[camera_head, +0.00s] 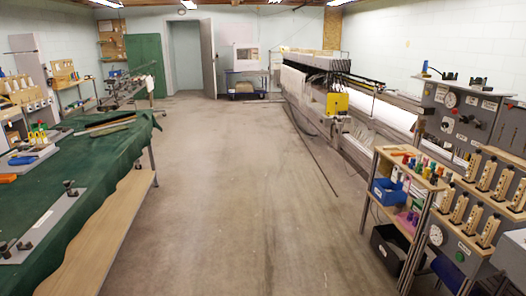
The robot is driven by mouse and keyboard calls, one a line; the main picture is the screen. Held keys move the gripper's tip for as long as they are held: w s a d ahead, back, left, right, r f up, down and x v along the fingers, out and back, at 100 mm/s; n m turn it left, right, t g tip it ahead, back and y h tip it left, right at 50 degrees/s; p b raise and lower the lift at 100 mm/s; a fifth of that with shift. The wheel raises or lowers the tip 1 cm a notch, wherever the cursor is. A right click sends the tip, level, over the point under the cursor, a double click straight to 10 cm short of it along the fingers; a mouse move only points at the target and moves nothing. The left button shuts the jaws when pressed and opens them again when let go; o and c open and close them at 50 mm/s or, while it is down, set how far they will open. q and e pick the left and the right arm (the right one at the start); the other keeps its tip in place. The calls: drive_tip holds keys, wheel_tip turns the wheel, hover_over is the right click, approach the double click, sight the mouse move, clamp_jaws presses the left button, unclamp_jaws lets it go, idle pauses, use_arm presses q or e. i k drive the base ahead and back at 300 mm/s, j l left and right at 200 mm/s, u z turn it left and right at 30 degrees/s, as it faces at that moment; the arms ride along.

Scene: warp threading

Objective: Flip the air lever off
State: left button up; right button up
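A grey control panel (440,123) stands at the right, with a round white gauge (450,100) and dark knobs. Below and to its right is a lower grey panel (453,246) with several upright wooden-handled levers (459,208), another gauge and a green button (460,256). I cannot tell which of these, if any, is the air lever, or its position. Neither of my grippers shows in the head view.
A wooden shelf rack (408,168) with a blue bin (388,192) and a black crate (388,252) stands before the panels. A green-covered table (90,185) runs along the left. A long loom (320,90) stands behind. The floor (235,190) between is clear.

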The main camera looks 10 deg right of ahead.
sight(455, 111)
drive_tip(key=i, duration=1.1)
drive_tip(key=i+z, duration=0.1)
drive_tip(key=i, duration=1)
drive_tip(key=i+j, duration=0.15)
drive_tip(key=i, duration=0.95)
drive_tip(key=i+l+z, duration=0.1)
drive_tip(key=i+z, duration=0.25)
drive_tip(key=i, duration=0.5)
drive_tip(key=i+j+z, duration=0.15)
drive_tip(key=i+z, duration=0.25)
drive_tip(key=i, duration=1.4)
drive_tip(key=i+l+u, duration=0.1)
drive_tip(key=i, duration=0.85)
drive_tip(key=i+j, duration=0.1)
drive_tip(key=i, duration=0.45)
drive_tip(key=i+j, duration=0.1)
drive_tip(key=i, duration=0.5)
drive_tip(key=i+j+z, duration=0.1)
drive_tip(key=i, duration=0.45)
drive_tip(key=i+z, duration=0.15)
drive_tip(key=z, duration=0.25)
drive_tip(key=i+z, duration=0.2)
drive_tip(key=z, duration=0.25)
drive_tip(key=i+z, duration=0.2)
drive_tip(key=z, duration=0.2)
drive_tip(key=i+j+z, duration=0.1)
drive_tip(key=z, duration=0.3)
drive_tip(key=i, duration=0.05)
